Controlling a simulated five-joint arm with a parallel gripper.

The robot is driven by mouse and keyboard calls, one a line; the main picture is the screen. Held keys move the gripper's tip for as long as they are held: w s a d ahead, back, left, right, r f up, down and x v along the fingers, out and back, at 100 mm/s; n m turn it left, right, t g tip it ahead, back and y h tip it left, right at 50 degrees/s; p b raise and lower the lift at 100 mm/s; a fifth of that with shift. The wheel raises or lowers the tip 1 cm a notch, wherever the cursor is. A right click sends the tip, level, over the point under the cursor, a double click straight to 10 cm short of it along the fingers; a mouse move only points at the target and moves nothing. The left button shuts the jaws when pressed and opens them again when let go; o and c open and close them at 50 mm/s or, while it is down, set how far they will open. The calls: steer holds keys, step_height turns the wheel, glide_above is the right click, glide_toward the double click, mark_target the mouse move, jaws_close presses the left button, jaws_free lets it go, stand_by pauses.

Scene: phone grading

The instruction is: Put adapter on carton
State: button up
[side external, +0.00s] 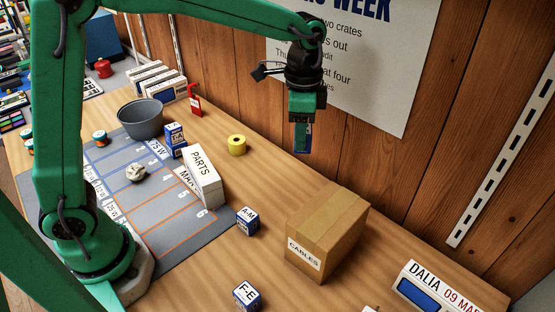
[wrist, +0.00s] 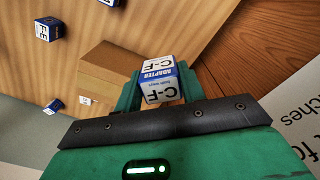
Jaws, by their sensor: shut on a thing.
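My gripper (side external: 303,146) is shut on a small blue and white adapter box (wrist: 160,82), which reads "C-F" and "ADAPTER" in the wrist view. In the side view the gripper hangs high above the table, near the wooden wall, and the box is mostly hidden between its fingers. The brown carton (side external: 328,228) marked "CABLES" stands closed on the table, lower and to the right of the gripper in the side view. It also shows in the wrist view (wrist: 108,72), beyond the held box and to its left. The two are apart.
A white "PARTS" box (side external: 201,170), yellow roll (side external: 237,145) and grey bowl (side external: 141,119) are farther left. The carton's top is clear.

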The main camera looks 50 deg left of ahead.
steer(key=s+d+r+m, duration=0.3)
steer(key=s+d+m, duration=0.1)
steer(key=s+d, duration=0.45)
steer(key=s+d+r+m, duration=0.3)
steer(key=s+d+m, duration=0.1)
steer(key=s+d, duration=0.4)
glide_above(328, 211)
step_height(328, 211, down, 7)
steer(key=shift+f, duration=0.1)
steer(key=shift+f, duration=0.15)
steer(key=shift+f, duration=1.85)
steer(key=shift+f, duration=0.15)
steer(key=o, duration=1)
steer(key=shift+c, duration=0.2)
